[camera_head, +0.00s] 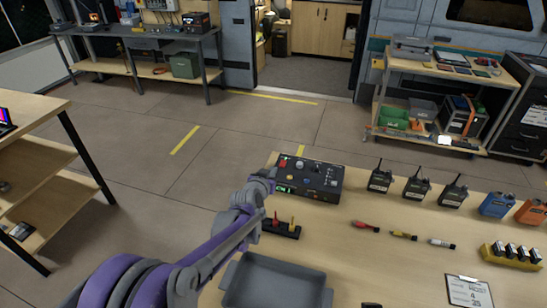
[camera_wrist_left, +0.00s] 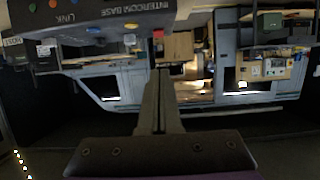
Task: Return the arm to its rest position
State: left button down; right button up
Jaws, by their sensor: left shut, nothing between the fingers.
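My left arm comes in from the lower left of the head view, purple and grey. Its gripper (camera_head: 268,176) is at the left end of the dark intercom base (camera_head: 318,174) on the wooden table. I cannot tell whether they touch. In the left wrist view the two fingers (camera_wrist_left: 161,75) lie together, shut and empty. The intercom base (camera_wrist_left: 100,22) shows upside down at the top left there, with coloured buttons and lettering. My right gripper is in neither view.
Near the arm are a small black stand (camera_head: 281,229) with coloured pieces and an empty grey tray (camera_head: 275,285). Several radios (camera_head: 417,187) stand to the right. A clipboard (camera_head: 469,291) lies at the lower right. The floor (camera_head: 160,150) left of the table is clear.

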pick_arm(q)
jog(key=s+a+r+n+g+y, duration=0.15)
jog(key=s+a, duration=0.25)
jog(key=s, duration=0.6)
jog(key=s+a+r+m+g, duration=0.1)
jog(key=s+a+r+g, duration=0.15)
jog(key=s, duration=0.65)
jog(key=s+a+f+n+g+y, duration=0.1)
jog(key=s+a+f+g, duration=0.1)
jog(key=s, duration=0.9)
jog(key=s+a+f+n+g+y+p, duration=0.1)
jog(key=s+a+f, duration=0.3)
jog(key=s, duration=0.8)
jog(key=shift+s+a+f+g, duration=0.15)
jog(key=shift+a+g, duration=0.35)
jog(key=shift+a, duration=0.25)
jog(key=shift+n, duration=0.25)
